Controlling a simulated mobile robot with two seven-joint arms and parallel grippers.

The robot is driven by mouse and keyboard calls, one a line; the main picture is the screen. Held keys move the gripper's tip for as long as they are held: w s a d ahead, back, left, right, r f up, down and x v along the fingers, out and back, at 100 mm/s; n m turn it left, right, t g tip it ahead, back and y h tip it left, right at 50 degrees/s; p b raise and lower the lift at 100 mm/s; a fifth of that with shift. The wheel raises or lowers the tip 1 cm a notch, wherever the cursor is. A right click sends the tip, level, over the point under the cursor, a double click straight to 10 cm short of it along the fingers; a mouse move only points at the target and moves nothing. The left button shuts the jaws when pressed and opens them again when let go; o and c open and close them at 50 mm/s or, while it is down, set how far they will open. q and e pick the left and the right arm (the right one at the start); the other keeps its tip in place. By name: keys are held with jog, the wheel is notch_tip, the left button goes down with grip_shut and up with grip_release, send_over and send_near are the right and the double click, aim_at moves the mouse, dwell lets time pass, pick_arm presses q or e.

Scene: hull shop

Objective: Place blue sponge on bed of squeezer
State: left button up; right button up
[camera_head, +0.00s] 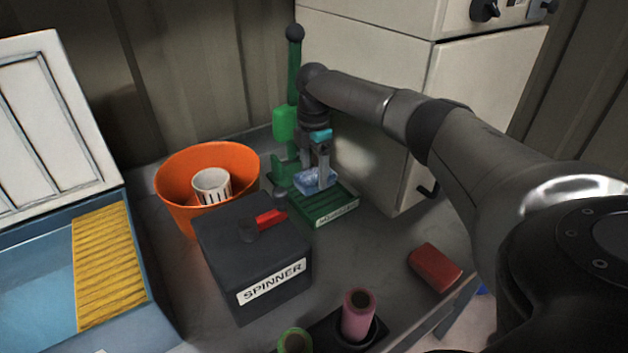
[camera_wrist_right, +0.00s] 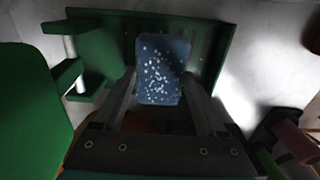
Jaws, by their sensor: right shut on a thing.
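The blue sponge (camera_head: 308,181) is held between the fingers of my right gripper (camera_head: 318,183), over the green bed of the squeezer (camera_head: 322,207). In the right wrist view the speckled sponge (camera_wrist_right: 163,68) sits between the two fingers (camera_wrist_right: 165,98), with the green bed (camera_wrist_right: 215,50) behind it. I cannot tell whether the sponge touches the bed. The squeezer's green post and lever (camera_head: 294,70) rise behind the bed, and the fingers hide part of the bed. My left gripper is not in view.
An orange bucket (camera_head: 172,190) with a white perforated cup (camera_head: 211,183) stands left of the squeezer. A dark box labelled SPINNER (camera_head: 250,245) is in front. A red block (camera_head: 435,268) lies to the right, and a pink roll (camera_head: 358,315) stands nearer. A pale cabinet (camera_head: 385,120) is close behind my right arm.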

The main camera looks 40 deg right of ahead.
aim_at(314, 175)
jog(key=shift+f, duration=1.35)
jog(key=shift+f, duration=0.1)
jog(key=o, duration=1.1)
jog(key=shift+o, duration=0.2)
notch_tip(314, 175, up, 12)
jog(key=p, duration=0.1)
jog(key=shift+p, duration=0.3)
